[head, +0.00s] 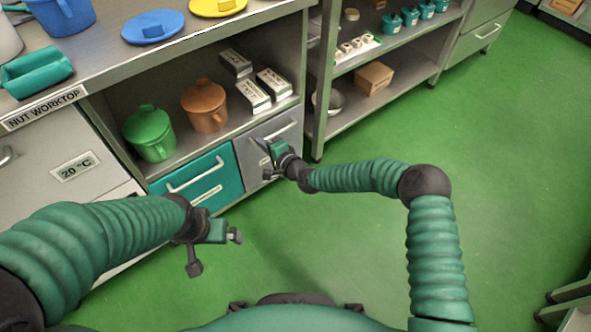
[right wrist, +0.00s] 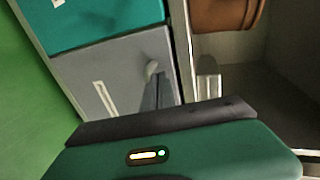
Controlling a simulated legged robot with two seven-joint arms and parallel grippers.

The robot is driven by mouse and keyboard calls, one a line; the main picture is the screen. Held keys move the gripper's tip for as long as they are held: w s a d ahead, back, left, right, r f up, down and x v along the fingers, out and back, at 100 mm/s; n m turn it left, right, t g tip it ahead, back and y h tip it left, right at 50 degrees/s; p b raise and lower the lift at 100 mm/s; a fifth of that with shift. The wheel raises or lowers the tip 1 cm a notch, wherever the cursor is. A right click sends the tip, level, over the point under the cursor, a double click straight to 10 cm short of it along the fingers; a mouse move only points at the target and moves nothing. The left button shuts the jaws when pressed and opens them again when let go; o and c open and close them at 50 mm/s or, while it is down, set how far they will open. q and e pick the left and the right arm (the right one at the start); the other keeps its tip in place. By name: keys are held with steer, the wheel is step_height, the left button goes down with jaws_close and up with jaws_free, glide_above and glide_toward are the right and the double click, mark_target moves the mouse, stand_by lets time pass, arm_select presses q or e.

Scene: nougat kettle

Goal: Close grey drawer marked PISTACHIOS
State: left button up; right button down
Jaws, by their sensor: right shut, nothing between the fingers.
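The grey drawer (head: 284,134) is in the low cabinet, right of a teal drawer (head: 203,180). It has a pale bar handle and a label too small to read. Its front looks about level with the teal one; I cannot tell whether a small gap remains. My right gripper (head: 266,149) is shut and empty, close in front of the grey front; contact is unclear. In the right wrist view the grey front (right wrist: 88,82) fills the left middle, and the fingers are hard to make out. My left gripper (head: 216,255) is open and empty, in front of the cabinet and away from the drawers.
A green pot (head: 150,135) and an orange-brown pot (head: 205,108) stand on the shelf above the drawers, with white-labelled boxes (head: 254,97) beside them. A steel rack (head: 400,90) stands to the right. The green floor (head: 500,170) is clear.

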steer(key=s+d+r+n+g+h+p, duration=0.2)
steer(key=s+d+r+n+g+h, duration=0.15)
steer(key=s+d, duration=0.7)
steer(key=s+d+r+n+g+h+p, duration=0.1)
steer(key=s+d+r+n+g+h, duration=0.3)
steer(key=s+d, duration=0.7)
steer(key=s+d+r+n+g+h+p, duration=0.1)
steer(key=s+d+r+n+h+p, duration=0.3)
steer(key=s+d, duration=0.7)
arm_select(q)
steer(key=w+p+v, duration=0.3)
steer(key=p+v, duration=0.8)
steer(key=v, duration=0.2)
steer(key=w+r+p+v, duration=0.1)
steer(key=w+p+v, duration=0.2)
steer(key=p+v, duration=0.7)
steer(key=w+r+p+v, duration=0.1)
steer(key=w+p+v, duration=0.1)
steer(key=p+v, duration=0.9)
steer(key=v, duration=0.5)
steer(key=shift+w+d+p, duration=0.25)
steer(key=shift+w+p, duration=0.1)
arm_select(e)
step_height(320, 180, up, 36)
steer(key=s+a+m+y, duration=0.1)
steer(key=s+y, duration=0.1)
steer(key=shift+a, duration=0.3)
